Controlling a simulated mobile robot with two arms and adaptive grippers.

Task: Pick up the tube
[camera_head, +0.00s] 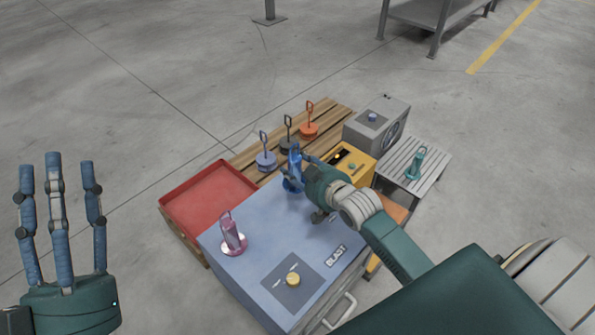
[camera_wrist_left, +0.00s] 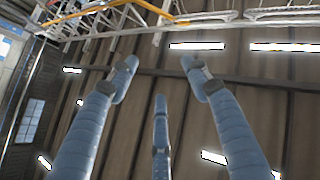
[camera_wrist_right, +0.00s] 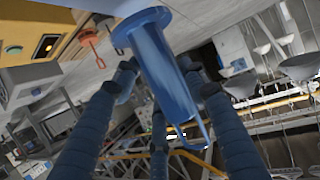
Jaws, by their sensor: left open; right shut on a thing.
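A blue tube (camera_head: 294,160) with a wide round flange and a hooked handle is at the far corner of the blue-grey blast box (camera_head: 240,260). My right gripper (camera_head: 301,172) is shut on it. In the right wrist view the tube (camera_wrist_right: 160,62) sits between my blue fingers, its flange toward the top and its handle toward the bottom. I cannot tell whether the flange touches the box. A pink tube (camera_head: 232,236) stands upright on the same box at the left. My left gripper (camera_head: 55,165) is open and empty, raised at the far left with its fingers pointing up.
A red tray (camera_head: 208,193) lies left of the box. Grey-blue (camera_head: 266,160), dark (camera_head: 287,143) and orange (camera_head: 309,129) handled pieces stand on a wooden pallet behind. A yellow box (camera_head: 350,162), a grey unit (camera_head: 377,124) and a slatted stand with a teal tube (camera_head: 415,163) are right.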

